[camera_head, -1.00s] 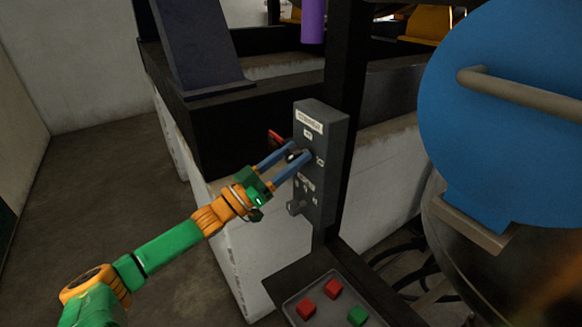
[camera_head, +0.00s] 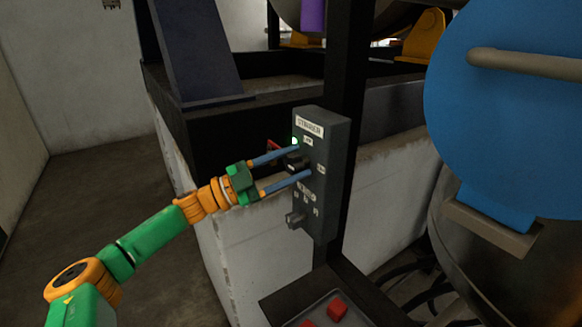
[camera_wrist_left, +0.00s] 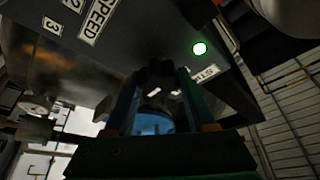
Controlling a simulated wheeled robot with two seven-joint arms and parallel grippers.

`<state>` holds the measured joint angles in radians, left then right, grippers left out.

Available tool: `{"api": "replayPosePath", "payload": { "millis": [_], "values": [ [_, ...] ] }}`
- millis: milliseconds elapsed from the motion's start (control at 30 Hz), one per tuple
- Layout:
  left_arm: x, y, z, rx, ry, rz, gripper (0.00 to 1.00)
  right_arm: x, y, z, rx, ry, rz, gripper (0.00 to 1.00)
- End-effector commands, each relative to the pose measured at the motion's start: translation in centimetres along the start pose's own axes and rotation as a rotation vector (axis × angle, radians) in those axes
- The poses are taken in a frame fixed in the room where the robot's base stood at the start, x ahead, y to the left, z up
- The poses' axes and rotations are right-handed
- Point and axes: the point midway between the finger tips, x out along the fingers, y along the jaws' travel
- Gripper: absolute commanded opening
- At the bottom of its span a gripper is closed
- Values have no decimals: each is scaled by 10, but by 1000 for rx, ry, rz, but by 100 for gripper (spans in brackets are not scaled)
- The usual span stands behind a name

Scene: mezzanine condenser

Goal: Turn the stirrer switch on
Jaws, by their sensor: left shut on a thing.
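The grey stirrer panel (camera_head: 327,200) stands upright on a black post, with a "STIRRER" label at its top. Its dark switch (camera_head: 293,161) is between the fingers of my left gripper (camera_head: 302,161), which is shut on it. A small green lamp (camera_head: 294,141) glows by the upper fingertip. It also glows in the left wrist view (camera_wrist_left: 199,48), where the dark switch (camera_wrist_left: 160,78) shows between the fingers. My fingers partly hide the switch, so its exact angle is unclear. My right gripper is not in view.
A speed knob (camera_head: 296,219) sits lower on the same panel. A tray with red blocks or buttons (camera_head: 337,308) lies below. A large blue round cover with a handle (camera_head: 515,62) is close on the right. The floor at left is clear.

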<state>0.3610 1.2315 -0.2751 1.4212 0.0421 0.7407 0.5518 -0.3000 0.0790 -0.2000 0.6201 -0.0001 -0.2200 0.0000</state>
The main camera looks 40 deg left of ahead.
Motion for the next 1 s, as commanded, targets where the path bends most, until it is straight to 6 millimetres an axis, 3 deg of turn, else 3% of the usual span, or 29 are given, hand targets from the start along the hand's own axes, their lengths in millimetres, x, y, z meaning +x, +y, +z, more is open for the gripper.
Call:
{"api": "replayPosePath", "payload": {
  "millis": [700,733,833,1000],
  "values": [
    [0,-1,-1,63,2,23,0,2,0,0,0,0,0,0],
    [0,-1,-1,63,2,23,61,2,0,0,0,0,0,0],
    [0,-1,-1,63,1,23,86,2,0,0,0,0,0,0],
    [0,0,0,61,1,24,86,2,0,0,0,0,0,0]
  ]
}}
